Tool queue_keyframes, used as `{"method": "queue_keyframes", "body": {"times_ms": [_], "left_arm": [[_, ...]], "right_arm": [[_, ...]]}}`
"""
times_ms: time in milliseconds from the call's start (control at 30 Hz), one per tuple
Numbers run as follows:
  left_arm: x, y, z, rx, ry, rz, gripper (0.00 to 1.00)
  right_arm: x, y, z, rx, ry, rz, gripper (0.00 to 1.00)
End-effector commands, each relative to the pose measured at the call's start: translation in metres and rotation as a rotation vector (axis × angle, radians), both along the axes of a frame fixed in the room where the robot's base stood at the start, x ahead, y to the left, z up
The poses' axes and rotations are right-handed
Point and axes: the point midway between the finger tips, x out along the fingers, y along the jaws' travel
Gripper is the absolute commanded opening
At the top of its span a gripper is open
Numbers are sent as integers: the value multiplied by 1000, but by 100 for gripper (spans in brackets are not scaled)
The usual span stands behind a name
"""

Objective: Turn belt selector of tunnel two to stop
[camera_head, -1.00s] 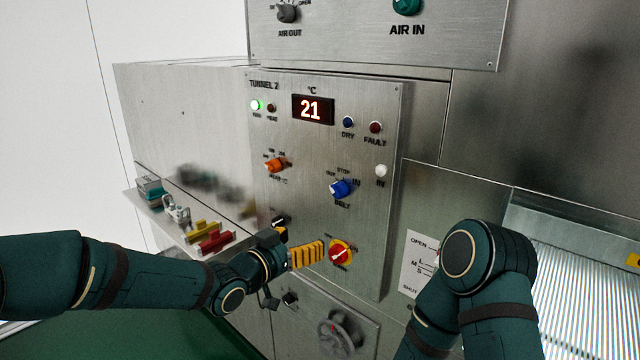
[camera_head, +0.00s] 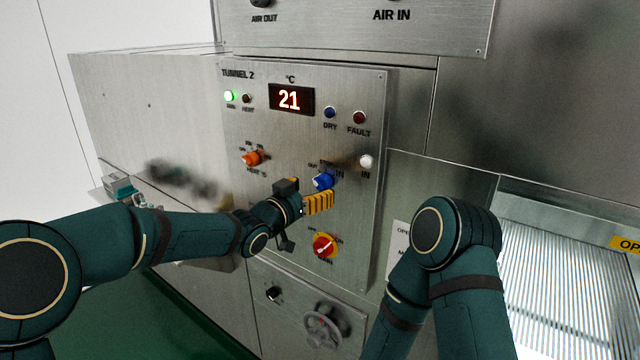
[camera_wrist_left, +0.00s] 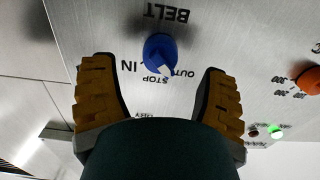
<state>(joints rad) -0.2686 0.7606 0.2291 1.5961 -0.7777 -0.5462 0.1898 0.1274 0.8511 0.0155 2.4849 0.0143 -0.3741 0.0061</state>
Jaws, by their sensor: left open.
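The blue belt selector knob (camera_head: 323,181) sits on the tunnel 2 panel (camera_head: 360,215). In the left wrist view the knob (camera_wrist_left: 158,50) appears upside down, with IN, STOP and OUT around it. Its white pointer appears to lie between STOP and OUT. My left gripper (camera_head: 322,201) is just in front of and below the knob in the head view. In the wrist view its yellow-padded fingers (camera_wrist_left: 158,68) are open, one on each side of the knob and apart from it. My right arm shows, but its gripper is out of sight.
An orange heat knob (camera_head: 253,158) is left of the selector, a red and yellow switch (camera_head: 325,246) below it. A display (camera_head: 291,99) reads 21, with a lit green lamp (camera_head: 229,96) to its left. A handwheel (camera_head: 325,325) is lower down.

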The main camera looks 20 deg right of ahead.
Motion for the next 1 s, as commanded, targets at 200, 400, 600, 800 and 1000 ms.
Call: {"method": "queue_keyframes", "body": {"times_ms": [200, 400, 600, 800, 1000], "left_arm": [[17, -22, 0, 0, 0, -1, 74], [23, -29, 0, -1, 1, 1, 74], [23, -29, 0, -1, 1, 0, 74], [23, -29, 0, -1, 1, 0, 26], [23, -29, 0, 0, 0, 0, 2]], "right_arm": [[1, 0, 4, 0, -2, -2, 73], [2, 0, 5, 0, -3, -2, 73], [2, 0, 4, -1, -4, -3, 73], [2, 0, 5, 0, -3, -2, 73], [2, 0, 4, 0, -3, -2, 73]]}}
